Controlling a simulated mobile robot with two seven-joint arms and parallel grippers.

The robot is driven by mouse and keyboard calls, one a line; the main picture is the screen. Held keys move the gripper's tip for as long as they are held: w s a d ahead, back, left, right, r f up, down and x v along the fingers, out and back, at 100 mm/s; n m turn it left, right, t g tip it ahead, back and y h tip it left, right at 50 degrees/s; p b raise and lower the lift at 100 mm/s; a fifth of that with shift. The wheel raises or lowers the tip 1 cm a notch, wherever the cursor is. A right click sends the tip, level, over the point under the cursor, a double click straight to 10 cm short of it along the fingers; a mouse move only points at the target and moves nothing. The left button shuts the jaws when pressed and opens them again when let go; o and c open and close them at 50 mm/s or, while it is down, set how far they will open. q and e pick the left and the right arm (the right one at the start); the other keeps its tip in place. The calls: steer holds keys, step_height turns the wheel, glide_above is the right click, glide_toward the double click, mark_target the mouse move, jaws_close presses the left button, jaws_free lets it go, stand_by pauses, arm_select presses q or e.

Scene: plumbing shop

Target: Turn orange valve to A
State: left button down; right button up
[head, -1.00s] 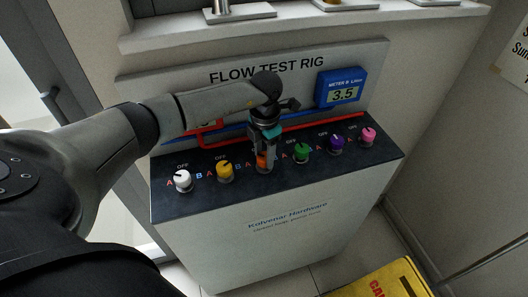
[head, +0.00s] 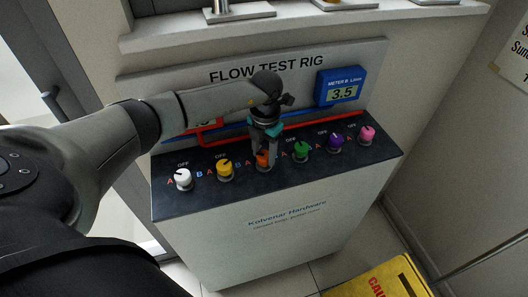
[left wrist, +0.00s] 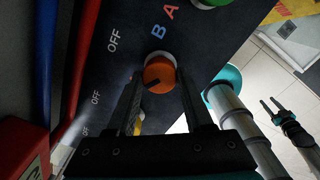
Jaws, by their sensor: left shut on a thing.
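The orange valve (head: 263,161) is a round knob on the dark top of the test rig, third from the left. My left gripper (head: 264,154) reaches down over it and is shut on it, partly hiding it in the head view. In the left wrist view the orange knob (left wrist: 160,69) sits between the two fingertips. Its dark pointer mark is on the lower-left side there, turned away from the letter B (left wrist: 157,31); its own A letter is hidden. My right gripper (left wrist: 269,106) shows small at the right of the wrist view, open and empty.
White (head: 183,181), yellow (head: 225,170), green (head: 301,151), purple (head: 336,142) and pink (head: 367,134) knobs stand in the same row. Red and blue pipes run behind. A blue meter (head: 339,88) reads 3.5. A yellow sign (head: 385,281) stands at the lower right.

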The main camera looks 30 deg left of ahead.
mark_target(265, 156)
arm_select(q)
steer(key=shift+c, duration=1.4)
jaws_free()
step_height(265, 156, up, 15)
steer(key=shift+d+r, duration=0.15)
steer(key=shift+d, duration=0.05)
